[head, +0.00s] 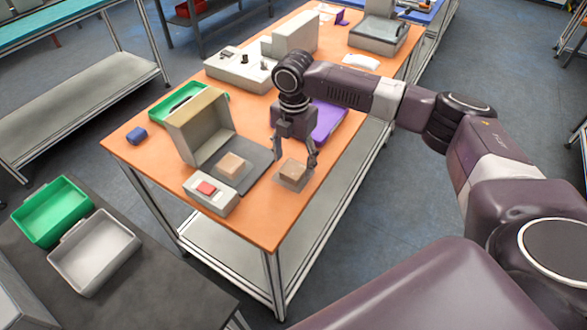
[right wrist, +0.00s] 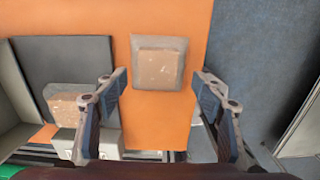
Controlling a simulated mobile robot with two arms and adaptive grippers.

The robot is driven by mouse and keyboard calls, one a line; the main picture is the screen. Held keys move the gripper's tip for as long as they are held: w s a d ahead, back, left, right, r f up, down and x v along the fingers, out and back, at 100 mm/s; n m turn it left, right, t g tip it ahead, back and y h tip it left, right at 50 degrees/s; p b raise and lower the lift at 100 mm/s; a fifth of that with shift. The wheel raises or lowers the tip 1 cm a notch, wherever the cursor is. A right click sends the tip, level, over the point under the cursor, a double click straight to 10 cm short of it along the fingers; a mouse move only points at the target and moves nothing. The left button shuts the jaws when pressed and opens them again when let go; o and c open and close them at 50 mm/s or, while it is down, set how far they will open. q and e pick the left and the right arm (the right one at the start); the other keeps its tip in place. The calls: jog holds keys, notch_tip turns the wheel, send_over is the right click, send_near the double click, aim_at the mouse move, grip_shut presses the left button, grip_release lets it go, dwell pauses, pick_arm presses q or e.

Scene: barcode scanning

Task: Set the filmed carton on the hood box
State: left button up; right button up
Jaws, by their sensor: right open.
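My right gripper (head: 295,158) is open and points down over a tan carton in clear film (head: 293,174) near the table's right edge. In the right wrist view the filmed carton (right wrist: 158,69) lies beyond and between the open fingertips (right wrist: 159,82), with bare table around it. A second tan carton (head: 233,165) lies on a dark plate (head: 257,160); it also shows in the right wrist view (right wrist: 70,104). My left gripper is out of view.
A control box with a red button (head: 208,190) stands at the plate's front. A purple flat item (head: 327,121) lies behind my gripper. The near table corner is clear.

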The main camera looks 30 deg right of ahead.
aim_at(293, 169)
jog(key=shift+w+f, duration=0.2)
jog(key=shift+f, duration=1.35)
jog(key=shift+c, duration=0.6)
jog(key=c, duration=1)
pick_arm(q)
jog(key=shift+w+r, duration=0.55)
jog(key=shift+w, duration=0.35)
pick_arm(e)
jog(key=c, duration=0.3)
jog(key=shift+r, duration=0.1)
